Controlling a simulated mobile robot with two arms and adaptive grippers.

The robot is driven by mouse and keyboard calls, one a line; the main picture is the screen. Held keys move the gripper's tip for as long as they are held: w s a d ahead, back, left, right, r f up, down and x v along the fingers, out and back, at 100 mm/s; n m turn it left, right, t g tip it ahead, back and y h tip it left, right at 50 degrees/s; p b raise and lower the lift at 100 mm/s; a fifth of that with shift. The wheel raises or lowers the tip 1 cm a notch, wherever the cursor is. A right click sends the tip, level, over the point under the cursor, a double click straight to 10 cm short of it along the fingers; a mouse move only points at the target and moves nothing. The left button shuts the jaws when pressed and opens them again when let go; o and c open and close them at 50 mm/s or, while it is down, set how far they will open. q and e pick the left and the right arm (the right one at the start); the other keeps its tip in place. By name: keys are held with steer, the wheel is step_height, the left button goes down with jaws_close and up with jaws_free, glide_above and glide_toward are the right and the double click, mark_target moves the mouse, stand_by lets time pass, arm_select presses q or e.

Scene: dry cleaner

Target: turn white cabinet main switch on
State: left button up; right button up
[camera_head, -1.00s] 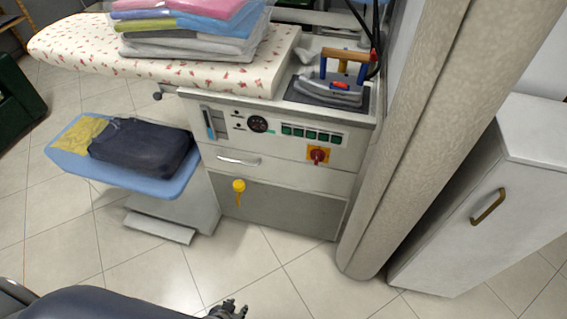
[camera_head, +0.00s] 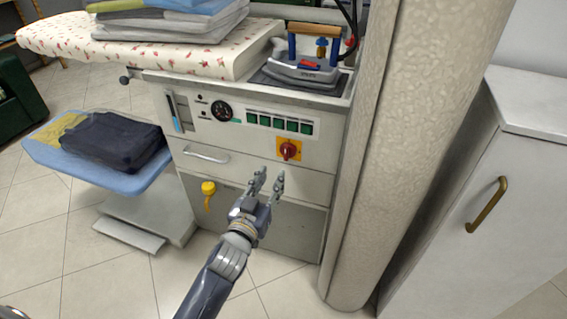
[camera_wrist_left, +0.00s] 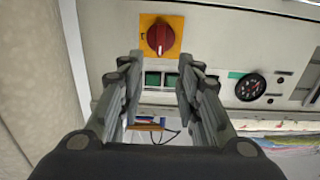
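The white cabinet (camera_head: 253,165) has a red rotary main switch (camera_head: 289,149) on a yellow-orange plate, on its front panel below a row of green buttons. In the left wrist view the red switch (camera_wrist_left: 160,38) is at the top, its grip ridge roughly upright in that picture. My left gripper (camera_head: 268,182) is open and empty, just below and left of the switch in the head view, not touching it as far as I can tell. In the left wrist view its fingers (camera_wrist_left: 160,65) are spread, with green buttons seen between them. My right gripper is out of view.
An iron (camera_head: 305,68) rests on top of the cabinet beside a padded ironing board (camera_head: 150,50) with folded clothes. A thick beige column (camera_head: 400,130) stands close on the right. A yellow knob (camera_head: 208,188) is at lower left.

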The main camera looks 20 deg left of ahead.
mark_target(285, 150)
arm_select(q)
steer(key=w, duration=0.2)
steer(key=w+b, duration=0.1)
steer(key=w, duration=0.4)
steer(key=shift+w+d+r, duration=0.15)
steer(key=shift+w+r, duration=0.1)
steer(key=shift+w, duration=0.1)
steer(key=shift+w+b, duration=0.4)
steer(key=shift+w, duration=1.15)
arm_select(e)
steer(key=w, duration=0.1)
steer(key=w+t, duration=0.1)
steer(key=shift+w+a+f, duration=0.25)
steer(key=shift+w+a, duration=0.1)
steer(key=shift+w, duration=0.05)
arm_select(q)
steer(key=shift+c, duration=0.6)
jaws_close()
